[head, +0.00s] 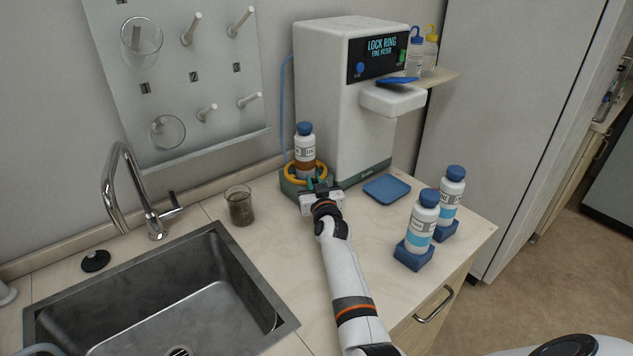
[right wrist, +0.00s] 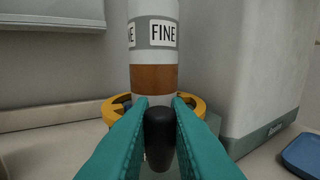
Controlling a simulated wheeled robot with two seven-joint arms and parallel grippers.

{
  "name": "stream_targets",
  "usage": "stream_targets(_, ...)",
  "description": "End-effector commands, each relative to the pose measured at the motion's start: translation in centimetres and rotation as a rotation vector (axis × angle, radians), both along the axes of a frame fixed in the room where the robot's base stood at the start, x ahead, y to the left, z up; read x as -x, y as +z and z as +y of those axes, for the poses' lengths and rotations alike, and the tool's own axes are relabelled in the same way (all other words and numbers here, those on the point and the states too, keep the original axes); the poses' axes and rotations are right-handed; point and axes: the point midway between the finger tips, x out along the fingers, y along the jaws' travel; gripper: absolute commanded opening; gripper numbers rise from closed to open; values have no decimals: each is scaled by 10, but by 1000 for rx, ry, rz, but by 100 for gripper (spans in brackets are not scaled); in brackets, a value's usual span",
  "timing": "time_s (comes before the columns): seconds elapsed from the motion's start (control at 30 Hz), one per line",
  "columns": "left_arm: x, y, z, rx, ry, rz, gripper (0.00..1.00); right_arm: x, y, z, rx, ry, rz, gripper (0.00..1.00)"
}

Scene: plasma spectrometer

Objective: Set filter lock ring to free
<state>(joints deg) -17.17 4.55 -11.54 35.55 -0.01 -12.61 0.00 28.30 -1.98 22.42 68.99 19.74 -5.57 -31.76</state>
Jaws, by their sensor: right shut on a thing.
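The yellow filter lock ring (head: 290,176) sits on a green base beside the white spectrometer (head: 335,100), around the foot of a bottle (head: 305,148) with a blue cap and brown band. My right gripper (head: 318,187) is at the front of the ring. Its teal fingers (right wrist: 160,112) are shut on a black handle (right wrist: 160,140) in front of the ring. Whether the handle joins the ring is hidden. My left gripper is not in view.
The spectrometer's screen (head: 382,47) reads LOCK RING and FINE FILTER. A glass beaker (head: 240,206) stands left of the base. A blue tray (head: 387,188) and two bottles in blue holders (head: 413,255) are to the right. A sink (head: 160,300) fills the front left.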

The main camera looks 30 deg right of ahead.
Motion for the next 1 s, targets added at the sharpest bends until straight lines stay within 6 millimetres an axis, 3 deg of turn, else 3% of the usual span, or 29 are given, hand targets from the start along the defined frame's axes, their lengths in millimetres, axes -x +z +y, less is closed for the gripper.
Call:
stream_targets(0.33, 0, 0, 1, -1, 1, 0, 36, -1, 0, 2, -1, 4, 1, 0)
stream_targets(0.37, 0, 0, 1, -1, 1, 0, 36, -1, 0, 3, -2, 4, 0, 20)
stream_targets(0.4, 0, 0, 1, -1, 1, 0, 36, -1, 0, 2, -2, 4, 0, 23)
stream_targets(0.77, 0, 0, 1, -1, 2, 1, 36, 4, 0, 3, -1, 2, 0, 23)
stream_targets(1.0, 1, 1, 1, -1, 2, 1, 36, 36, -2, 13, -2, 1, 2, 23)
